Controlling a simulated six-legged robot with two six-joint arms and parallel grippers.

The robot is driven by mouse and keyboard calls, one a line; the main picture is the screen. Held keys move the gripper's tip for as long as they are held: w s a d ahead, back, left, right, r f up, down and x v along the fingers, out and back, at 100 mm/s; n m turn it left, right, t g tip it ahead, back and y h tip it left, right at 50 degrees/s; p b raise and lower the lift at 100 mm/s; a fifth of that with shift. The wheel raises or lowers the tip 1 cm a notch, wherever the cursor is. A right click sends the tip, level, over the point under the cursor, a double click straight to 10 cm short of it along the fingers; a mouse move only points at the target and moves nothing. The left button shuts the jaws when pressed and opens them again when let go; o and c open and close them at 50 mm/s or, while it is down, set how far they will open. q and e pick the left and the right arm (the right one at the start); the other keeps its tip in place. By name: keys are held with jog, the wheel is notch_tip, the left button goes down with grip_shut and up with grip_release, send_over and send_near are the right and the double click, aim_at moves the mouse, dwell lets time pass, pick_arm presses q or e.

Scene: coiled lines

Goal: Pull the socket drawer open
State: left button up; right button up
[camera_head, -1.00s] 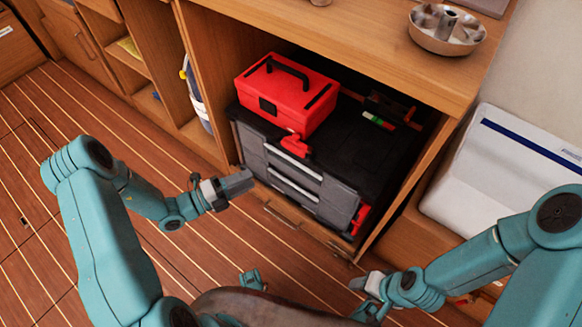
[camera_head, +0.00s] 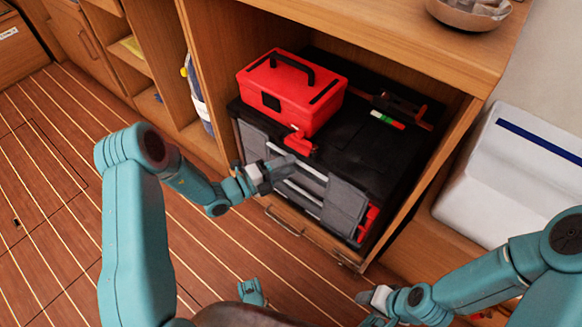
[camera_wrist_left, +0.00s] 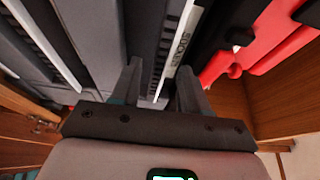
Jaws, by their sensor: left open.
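The grey and black tool chest (camera_head: 346,205) stands in a wooden cupboard bay. Its upper drawer, with a pale handle strip, appears shut. In the left wrist view a pale strip with dark lettering like "SOCKET" (camera_wrist_left: 181,45) runs along this drawer front. My left gripper (camera_head: 288,166) is at the upper drawer, near the handle strip. In the wrist view the left gripper (camera_wrist_left: 160,84) is open, a finger on either side of the strip's lower end. I cannot tell whether they touch it. My right gripper (camera_head: 372,297) is low on the right, away from the chest; its jaws are unclear.
A red toolbox (camera_head: 292,90) sits on the chest. Red latches (camera_head: 299,143) hang at the chest's front edge. A lower wooden drawer (camera_head: 310,238) is below. A white box (camera_head: 500,185) stands at right. The plank floor in front is open.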

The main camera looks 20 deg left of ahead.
pick_arm(q)
jog(key=shift+x, duration=0.9)
grip_shut()
jog(key=s+a+p, duration=0.3)
jog(key=s+a, duration=0.1)
jog(key=s, duration=0.8)
jog(key=s+a+p, duration=0.4)
jog(key=s+a, duration=0.1)
jog(key=s, duration=0.8)
pick_arm(e)
notch_tip(320, 180, up, 6)
jog(key=s+a, duration=0.1)
jog(key=shift+s+a+n+g, duration=0.15)
jog(key=shift+n+g, duration=0.15)
pick_arm(q)
jog(key=shift+a, duration=0.1)
grip_release()
